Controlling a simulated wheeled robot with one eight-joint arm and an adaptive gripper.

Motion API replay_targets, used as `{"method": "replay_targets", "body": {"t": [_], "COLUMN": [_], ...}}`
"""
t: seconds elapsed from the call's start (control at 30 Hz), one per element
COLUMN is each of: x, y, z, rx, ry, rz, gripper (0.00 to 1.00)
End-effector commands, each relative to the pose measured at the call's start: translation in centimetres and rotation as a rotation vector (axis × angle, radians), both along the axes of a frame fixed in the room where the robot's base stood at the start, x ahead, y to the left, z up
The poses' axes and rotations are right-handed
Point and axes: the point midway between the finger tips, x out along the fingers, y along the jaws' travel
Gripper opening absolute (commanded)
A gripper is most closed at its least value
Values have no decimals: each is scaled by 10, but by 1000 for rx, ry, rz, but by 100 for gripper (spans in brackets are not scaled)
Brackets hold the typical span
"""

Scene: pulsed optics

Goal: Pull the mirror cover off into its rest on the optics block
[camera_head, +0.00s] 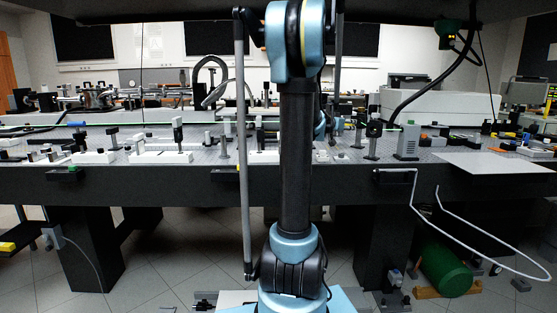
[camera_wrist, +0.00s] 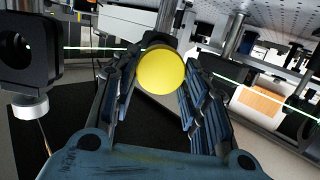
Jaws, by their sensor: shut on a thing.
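A round yellow cap (camera_wrist: 161,70), which looks like the mirror cover, sits between the fingers of my gripper (camera_wrist: 160,60) in the wrist view. My gripper is shut on it, with a finger on each side and the flat yellow face toward the camera. What lies directly behind the cap is mostly hidden, so I cannot tell whether it still touches a mirror. In the head view my own arm hides the gripper and cap. Several white blocks, one of them at left (camera_head: 160,157), stand on the optical table (camera_head: 130,182); I cannot tell which is the optics block with the rest.
A black optic mount (camera_wrist: 22,65) stands close at left in the wrist view. A thin green beam (camera_wrist: 90,48) crosses at finger height. Silver posts (camera_wrist: 238,38) stand to the right. In the head view, a grey box (camera_head: 408,142) and flat white panel (camera_head: 490,163) are at right.

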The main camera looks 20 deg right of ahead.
Motion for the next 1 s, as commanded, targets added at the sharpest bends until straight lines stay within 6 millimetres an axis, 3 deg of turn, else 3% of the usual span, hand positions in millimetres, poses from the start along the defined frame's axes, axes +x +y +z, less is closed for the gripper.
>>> {"method": "replay_targets", "body": {"t": [0.7,1.0], "x": [-44,-47], "y": [72,76], "z": [0,0], "rx": [1,1], "ry": [-1,-1], "rz": [1,0], "gripper": [7,7]}}
